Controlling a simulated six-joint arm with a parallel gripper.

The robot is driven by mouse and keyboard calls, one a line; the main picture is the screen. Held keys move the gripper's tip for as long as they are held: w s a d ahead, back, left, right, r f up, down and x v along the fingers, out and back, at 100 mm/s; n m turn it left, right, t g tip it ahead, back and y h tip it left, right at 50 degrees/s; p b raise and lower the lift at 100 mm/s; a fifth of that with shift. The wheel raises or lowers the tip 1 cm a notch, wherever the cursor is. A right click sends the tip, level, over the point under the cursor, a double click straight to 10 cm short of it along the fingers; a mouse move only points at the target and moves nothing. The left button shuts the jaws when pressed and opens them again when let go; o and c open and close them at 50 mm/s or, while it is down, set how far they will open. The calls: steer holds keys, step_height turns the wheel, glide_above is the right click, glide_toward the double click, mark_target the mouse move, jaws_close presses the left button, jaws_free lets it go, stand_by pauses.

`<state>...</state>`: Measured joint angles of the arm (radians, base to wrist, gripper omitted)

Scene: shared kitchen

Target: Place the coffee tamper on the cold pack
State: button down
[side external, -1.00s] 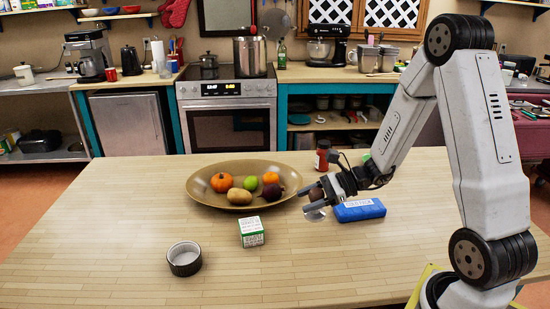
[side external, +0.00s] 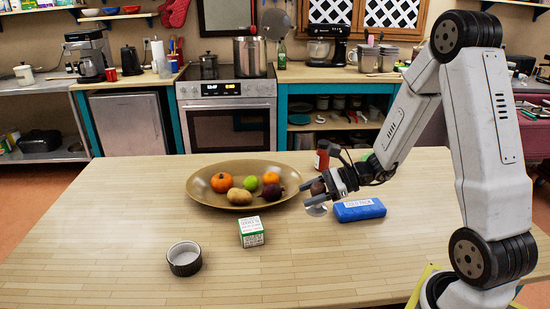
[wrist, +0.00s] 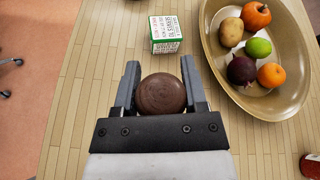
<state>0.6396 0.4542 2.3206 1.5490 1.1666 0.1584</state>
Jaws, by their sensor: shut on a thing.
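The coffee tamper (wrist: 162,95) shows in the wrist view as a round brown wooden knob between the two fingers. My gripper (wrist: 160,85) is shut on it. In the side view my gripper (side external: 318,198) holds the tamper by its brown handle, and the silver metal base (side external: 316,210) shows below the fingers. The blue cold pack (side external: 359,210) lies flat on the table just right of the gripper, with a white label on top. The tamper is left of the cold pack, not over it. The cold pack is not in the wrist view.
A wide bowl (side external: 205,193) of fruit and vegetables stands left of the gripper. A green-and-white box (side external: 251,232) and a dark round dish (side external: 184,259) are on the table nearer the front. A red bottle (side external: 322,155) stands behind the gripper.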

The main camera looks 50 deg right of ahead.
steer(key=d+r+m+t+h, duration=0.1)
steer(key=d+m+t+h, duration=0.45)
steer(key=d, duration=0.75)
steer(key=m+g+h, duration=0.2)
glide_above(335, 205)
steer(key=shift+t, duration=0.25)
steer(key=shift+f, duration=2.1)
steer(key=shift+a+f, duration=0.1)
steer(key=shift+f, duration=1.7)
steer(key=shift+f, duration=0.1)
steer(key=shift+c, duration=0.7)
jaws_free()
